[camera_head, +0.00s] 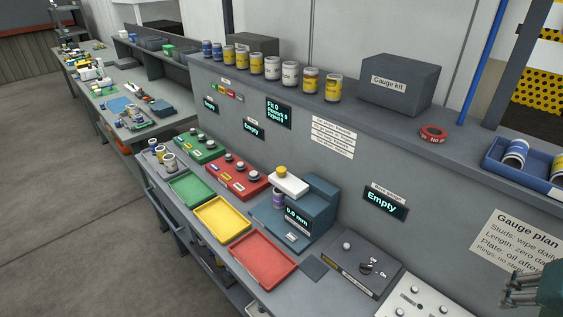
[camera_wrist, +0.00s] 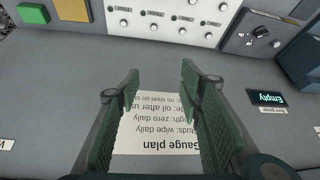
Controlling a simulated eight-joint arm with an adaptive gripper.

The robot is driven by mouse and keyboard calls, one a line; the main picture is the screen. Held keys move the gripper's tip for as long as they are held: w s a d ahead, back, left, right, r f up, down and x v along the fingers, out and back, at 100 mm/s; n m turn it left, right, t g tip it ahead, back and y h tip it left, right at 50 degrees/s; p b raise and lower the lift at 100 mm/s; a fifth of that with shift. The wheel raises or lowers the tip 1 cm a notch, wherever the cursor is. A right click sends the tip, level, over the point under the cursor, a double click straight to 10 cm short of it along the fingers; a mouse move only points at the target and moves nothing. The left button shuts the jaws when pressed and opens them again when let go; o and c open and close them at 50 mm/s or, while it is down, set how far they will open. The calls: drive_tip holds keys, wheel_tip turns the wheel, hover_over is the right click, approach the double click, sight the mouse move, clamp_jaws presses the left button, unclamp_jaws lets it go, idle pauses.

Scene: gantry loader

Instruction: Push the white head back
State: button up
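The white head (camera_head: 289,183) is a flat white block at the front of the teal gauge (camera_head: 318,203), with a yellow knob (camera_head: 282,171) on top. A small purple-banded can (camera_head: 278,200) stands beneath the head; I cannot tell whether they touch. The gauge's display reads 0.0 mm. My gripper (camera_head: 512,289) is at the lower right edge of the head view, well to the right of the gauge. In the wrist view my gripper (camera_wrist: 160,76) is open and empty, facing the Gauge plan sheet (camera_wrist: 150,128). A corner of the teal gauge (camera_wrist: 301,45) shows there; the white head does not.
A dark control box (camera_head: 352,268) and a white knob panel (camera_head: 412,300) lie between my gripper and the gauge. Red (camera_head: 263,262), yellow (camera_head: 222,219) and green (camera_head: 191,189) trays line the bench front. Button boxes stand left. The shelf above holds cans and a Gauge kit box (camera_head: 400,84).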

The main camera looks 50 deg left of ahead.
drive_tip(key=w+a+r+n+g+p, duration=0.1)
drive_tip(key=w+a+r+p, duration=0.15)
drive_tip(key=a, duration=0.55)
drive_tip(key=w+a+r+n+g+p, duration=0.15)
drive_tip(key=w+a+r, duration=0.25)
drive_tip(key=a, duration=0.4)
drive_tip(key=n+g+h+p, duration=0.1)
drive_tip(key=n+g+p, duration=0.2)
drive_tip(key=p, duration=0.7)
hover_over(282, 168)
drive_tip(key=d, duration=0.1)
wheel_tip(282, 168, down, 6)
drive_tip(key=shift+d+f, duration=0.1)
drive_tip(key=shift+f, duration=0.05)
drive_tip(key=shift+s+a+f, duration=0.2)
drive_tip(key=shift+a+f, duration=0.1)
drive_tip(key=shift+a, duration=0.25)
drive_tip(key=shift+f, duration=0.15)
drive_tip(key=shift+f, duration=3.75)
drive_tip(key=shift+c, duration=0.2)
